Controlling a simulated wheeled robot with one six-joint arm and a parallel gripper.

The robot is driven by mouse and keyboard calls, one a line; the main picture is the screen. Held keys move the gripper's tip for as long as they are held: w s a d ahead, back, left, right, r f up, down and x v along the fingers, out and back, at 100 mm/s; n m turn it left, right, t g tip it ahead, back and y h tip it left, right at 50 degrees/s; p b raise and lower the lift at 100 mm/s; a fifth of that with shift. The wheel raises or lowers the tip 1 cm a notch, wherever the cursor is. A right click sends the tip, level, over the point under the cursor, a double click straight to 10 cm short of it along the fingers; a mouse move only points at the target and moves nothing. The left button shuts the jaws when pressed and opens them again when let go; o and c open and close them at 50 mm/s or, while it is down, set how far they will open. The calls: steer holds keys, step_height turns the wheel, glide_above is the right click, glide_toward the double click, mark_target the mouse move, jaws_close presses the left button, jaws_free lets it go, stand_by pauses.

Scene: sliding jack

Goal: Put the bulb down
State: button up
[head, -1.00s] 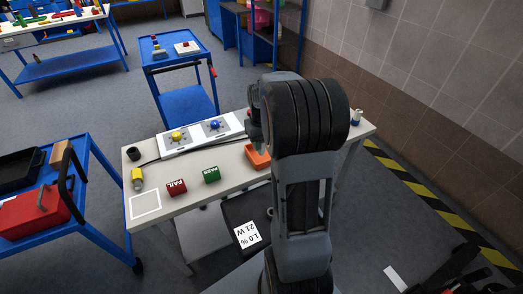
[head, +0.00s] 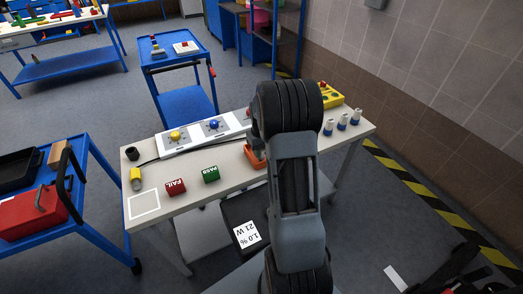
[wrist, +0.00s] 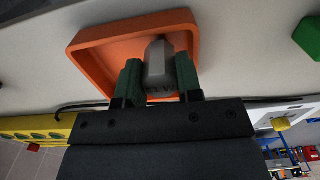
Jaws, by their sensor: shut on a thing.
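In the wrist view my gripper (wrist: 158,78) has its two green fingers shut on a grey bulb (wrist: 155,62), of which a blunt, faceted grey end shows. The bulb is in front of or over the orange tray (wrist: 95,42); I cannot tell whether it touches the tray floor. In the head view the orange tray (head: 250,158) is mostly covered by my arm, and the gripper's fingers and the held bulb are hidden.
Several white-and-blue bulbs (head: 342,122) stand at the table's right end, near a yellow block (head: 332,96). A panel with yellow and blue knobs (head: 190,138) lies behind. A green PASS block (head: 211,175), red FAIL block (head: 176,187) and white-outlined square (head: 144,205) are left.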

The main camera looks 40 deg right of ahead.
steer(key=shift+f, duration=0.2)
steer(key=o, duration=1.1)
steer(key=shift+r, duration=0.1)
step_height(320, 180, up, 12)
steer(key=p, duration=0.1)
steer(key=s+a+t, duration=0.1)
steer(key=s+a, duration=0.4)
steer(key=a, duration=0.1)
steer(key=s+a+r+n+t, duration=0.1)
steer(key=s+a, duration=0.4)
steer(key=a, duration=0.2)
steer(key=s+a+r+t, duration=0.1)
steer(key=s+a, duration=0.5)
steer(key=a, duration=0.1)
steer(key=shift+r+n, duration=0.25)
steer(key=shift+n, duration=0.05)
